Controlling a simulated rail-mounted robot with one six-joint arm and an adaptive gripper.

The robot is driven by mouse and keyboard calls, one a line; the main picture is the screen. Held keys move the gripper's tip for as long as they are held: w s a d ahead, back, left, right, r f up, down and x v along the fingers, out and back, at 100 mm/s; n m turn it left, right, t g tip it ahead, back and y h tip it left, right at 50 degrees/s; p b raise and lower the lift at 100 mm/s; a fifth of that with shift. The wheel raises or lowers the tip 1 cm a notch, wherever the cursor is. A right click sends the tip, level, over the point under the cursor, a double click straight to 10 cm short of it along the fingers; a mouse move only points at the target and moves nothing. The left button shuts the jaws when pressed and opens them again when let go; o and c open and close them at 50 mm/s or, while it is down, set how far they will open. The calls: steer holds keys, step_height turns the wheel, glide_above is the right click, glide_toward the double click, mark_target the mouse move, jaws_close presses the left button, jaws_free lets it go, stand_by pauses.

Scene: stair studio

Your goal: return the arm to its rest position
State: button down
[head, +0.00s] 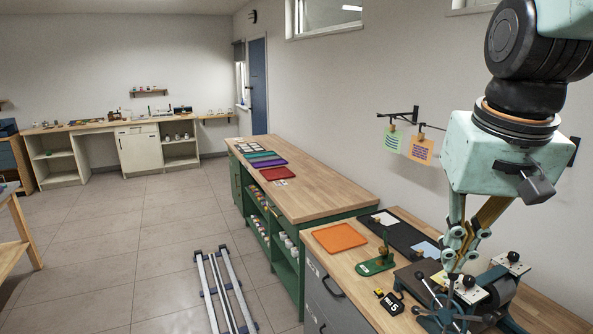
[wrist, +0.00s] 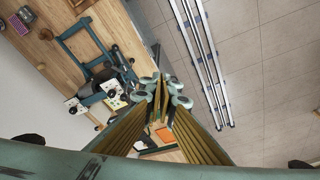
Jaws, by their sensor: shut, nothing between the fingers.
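My gripper (head: 457,262) hangs from my arm at the right of the head view, with its fingers pointing down over the near wooden workbench (head: 348,262). In the wrist view my gripper (wrist: 162,92) has its fingertips together with nothing between them. The tips appear clear of the bench top, though the exact gap cannot be told. Part of the bench equipment behind the fingers is hidden.
An orange tray (head: 340,237), a green stand (head: 377,262) and a lever machine (head: 440,305) are on the near bench. A green-framed bench (head: 300,185) stands beyond. Floor rails (head: 222,290) run along the left, beside open tiled floor (head: 110,240).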

steer(key=s+a+f+n+b, duration=0.1)
steer(key=s+a+f, duration=0.1)
steer(key=s, duration=0.6)
steer(key=s+a+f+n+t+b, duration=0.1)
steer(key=s+a+f+b, duration=0.1)
steer(key=s, duration=0.6)
steer(key=shift+s+a+f, duration=0.4)
steer(key=shift+a+f, duration=0.1)
steer(key=shift+f, duration=0.1)
steer(key=shift+w+r, duration=0.1)
stand_by(0.6)
steer(key=w+d+r+m+g+p, duration=0.1)
steer(key=w+d+r+m+p, duration=0.15)
steer(key=w, duration=0.75)
steer(key=w+d+r+m+p, duration=0.15)
steer(key=w+m, duration=0.25)
steer(key=w, duration=0.6)
steer(key=m+g+h+p, duration=0.1)
steer(key=m+p, duration=0.4)
steer(key=m, duration=0.2)
glide_above(420, 272)
steer(key=s+a, duration=0.2)
steer(key=a, duration=0.1)
step_height(420, 272, down, 8)
steer(key=shift+d+f, duration=0.2)
steer(key=shift+f, duration=0.05)
steer(key=shift+f, duration=0.1)
